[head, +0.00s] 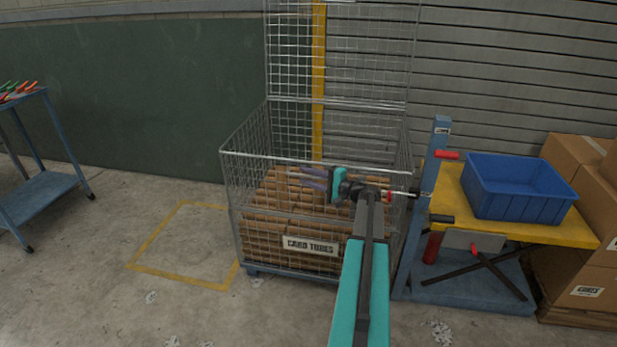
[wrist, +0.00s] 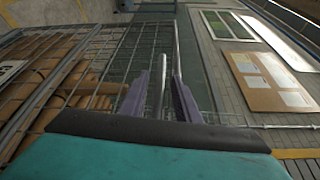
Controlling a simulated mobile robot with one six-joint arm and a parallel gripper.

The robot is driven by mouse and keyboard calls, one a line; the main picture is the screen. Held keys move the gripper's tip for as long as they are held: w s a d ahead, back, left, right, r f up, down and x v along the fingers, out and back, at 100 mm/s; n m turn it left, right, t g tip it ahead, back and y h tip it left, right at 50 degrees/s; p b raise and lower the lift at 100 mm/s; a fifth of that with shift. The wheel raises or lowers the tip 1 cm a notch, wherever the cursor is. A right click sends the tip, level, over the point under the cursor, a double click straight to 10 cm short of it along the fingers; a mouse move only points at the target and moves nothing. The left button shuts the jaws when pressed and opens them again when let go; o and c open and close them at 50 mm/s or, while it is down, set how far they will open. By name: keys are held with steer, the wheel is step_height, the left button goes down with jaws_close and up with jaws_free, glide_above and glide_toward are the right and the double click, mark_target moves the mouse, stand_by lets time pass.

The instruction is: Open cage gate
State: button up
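The wire mesh cage (head: 240,215) stands mid-picture in the head view, filled with brown card tubes (head: 270,225) and labelled CARD TUBES (head: 310,246). Its low front mesh panel is upright, and tall mesh rises at the back. My gripper (head: 303,178) is at the height of the front top rail, its purple fingers pointing left. In the wrist view the fingers (wrist: 161,78) are apart, with a short grey bar (wrist: 160,88) between them and gaps visible on both sides. Mesh lies beyond and left. I cannot tell whether the bar belongs to the gate.
A blue lift table with a yellow top (head: 540,230) and blue bin (head: 518,188) stands close right of the cage. Cardboard boxes (head: 590,200) are at far right. A blue trolley (head: 40,185) is at left. Floor inside the yellow marking (head: 190,240) is clear.

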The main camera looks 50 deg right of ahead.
jaws_close()
steer(key=shift+s+f, duration=0.15)
steer(key=shift+s, duration=0.05)
steer(key=shift+a+b, duration=0.1)
steer(key=shift+b, duration=0.3)
steer(key=shift+s+a+f, duration=0.1)
steer(key=shift+a, duration=0.1)
steer(key=shift+a, duration=0.1)
